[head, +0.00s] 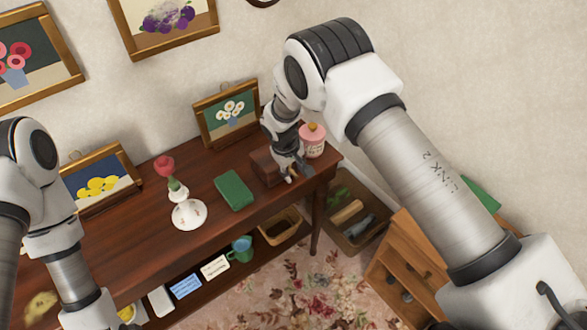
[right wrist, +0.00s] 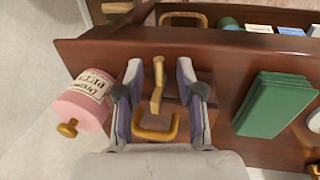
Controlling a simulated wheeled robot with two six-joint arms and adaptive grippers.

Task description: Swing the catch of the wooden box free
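The small brown wooden box (head: 264,167) stands near the right end of the dark wooden table, partly hidden by my right gripper (head: 293,172). In the right wrist view, its brass catch (right wrist: 157,84) is a thin bar with a bend, and a U-shaped brass loop (right wrist: 156,131) lies just below it. My right gripper (right wrist: 159,88) is open, one finger on each side of the catch, with a visible gap on both sides. The fingers and palm hide much of the box. My left arm enters at the left, but its gripper is out of frame.
A pink jar (head: 313,139) stands close beside the box; it also shows in the right wrist view (right wrist: 83,101). A flower picture (head: 229,115) leans behind.

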